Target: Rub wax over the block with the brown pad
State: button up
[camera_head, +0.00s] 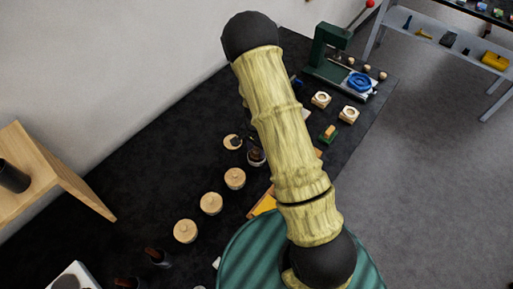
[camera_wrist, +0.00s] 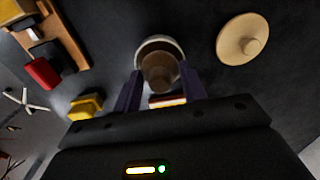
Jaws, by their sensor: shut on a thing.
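My gripper (camera_wrist: 161,75) shows in the wrist view, its two dark purple fingers close on a brown rounded thing (camera_wrist: 159,77) that looks like the brown pad. It is at the mouth of an open pot with a pale rim (camera_wrist: 145,47); I cannot tell whether it touches the inside. A pot (camera_head: 256,157) also shows in the head view, beside my arm, which hides my gripper there. A small piece with a pale and red-orange face (camera_wrist: 167,101) shows between the fingers, nearer the palm. I cannot tell which thing is the block to be waxed.
A knobbed wooden lid (camera_wrist: 242,39) lies right of the pot. Several knobbed lids (camera_head: 211,203) line the dark bench (camera_head: 140,170). A red piece (camera_wrist: 42,73) and a yellow one (camera_wrist: 86,107) lie left. A green press (camera_head: 328,50) and pale square blocks (camera_head: 348,114) stand farther back.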

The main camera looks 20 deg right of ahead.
jog(key=shift+s+f, duration=0.1)
jog(key=shift+f, duration=0.25)
dwell(1.4)
jog(key=shift+r, duration=0.1)
jog(key=shift+r+p, duration=2.65)
jog(key=shift+r, duration=0.85)
